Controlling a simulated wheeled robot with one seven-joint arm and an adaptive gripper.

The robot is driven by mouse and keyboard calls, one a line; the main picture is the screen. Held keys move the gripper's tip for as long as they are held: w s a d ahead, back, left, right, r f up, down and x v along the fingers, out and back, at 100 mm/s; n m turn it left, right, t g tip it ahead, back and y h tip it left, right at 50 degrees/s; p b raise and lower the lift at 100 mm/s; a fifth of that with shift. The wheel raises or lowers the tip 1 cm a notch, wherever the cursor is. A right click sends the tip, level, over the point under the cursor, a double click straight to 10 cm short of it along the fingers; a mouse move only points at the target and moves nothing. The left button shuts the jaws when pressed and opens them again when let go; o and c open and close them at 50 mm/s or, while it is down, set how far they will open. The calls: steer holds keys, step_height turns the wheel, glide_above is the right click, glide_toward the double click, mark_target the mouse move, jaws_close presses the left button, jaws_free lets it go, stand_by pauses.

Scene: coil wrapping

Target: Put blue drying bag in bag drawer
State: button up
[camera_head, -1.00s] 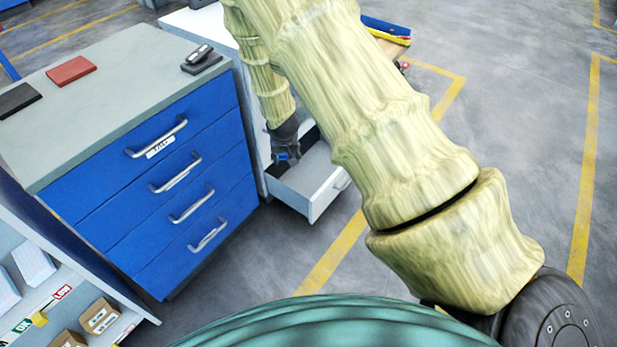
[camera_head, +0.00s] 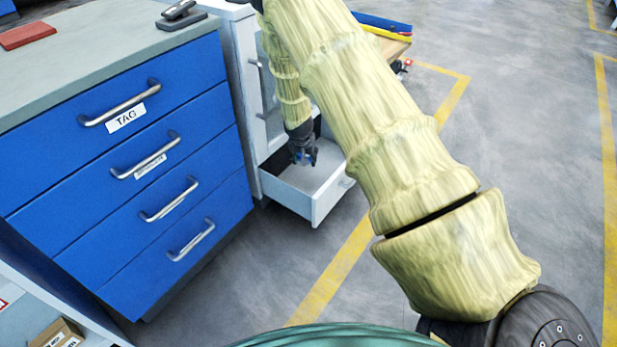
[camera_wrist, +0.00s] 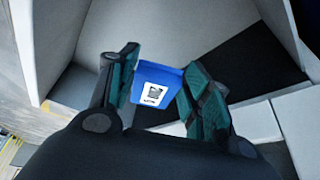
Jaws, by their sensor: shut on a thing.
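A small blue bag (camera_wrist: 156,84) with a white printed label sits between the fingers of my gripper (camera_wrist: 160,95) in the wrist view. My gripper is shut on it. In the head view my gripper (camera_head: 304,158) hangs over an open white drawer (camera_head: 318,206) low in a white cabinet. In the wrist view the drawer's pale walls (camera_wrist: 50,40) surround the gripper, and I cannot tell whether the bag touches the drawer floor.
A blue cabinet (camera_head: 190,105) with several closed drawers, the top one labelled TAG, stands left of the open drawer. A red block (camera_head: 27,35) and a dark device (camera_head: 181,16) lie on its top. Floor (camera_head: 480,130) to the right is clear.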

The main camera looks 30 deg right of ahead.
steer(key=f, duration=0.1)
steer(key=w+d+f+b, duration=0.1)
steer(key=d+f+b, duration=0.1)
steer(key=shift+w+d+f, duration=0.1)
steer(key=shift+w+f, duration=0.25)
steer(key=shift+d+f+b, duration=0.1)
steer(key=shift+f+b, duration=0.1)
steer(key=shift+b, duration=0.15)
steer(key=b, duration=0.2)
glide_above(309, 181)
steer(key=s, duration=0.1)
steer(key=shift+m, duration=0.3)
steer(key=f, duration=0.4)
steer(key=shift+a+f, duration=0.25)
steer(key=shift+a, duration=0.1)
steer(key=shift+f+b, duration=1.35)
steer(key=shift+f, duration=1.15)
steer(key=shift+a+f, duration=0.1)
steer(key=shift+f, duration=0.05)
steer(key=o, duration=1)
steer(key=p+v, duration=0.5)
steer(key=v, duration=0.7)
steer(key=shift+w, duration=0.1)
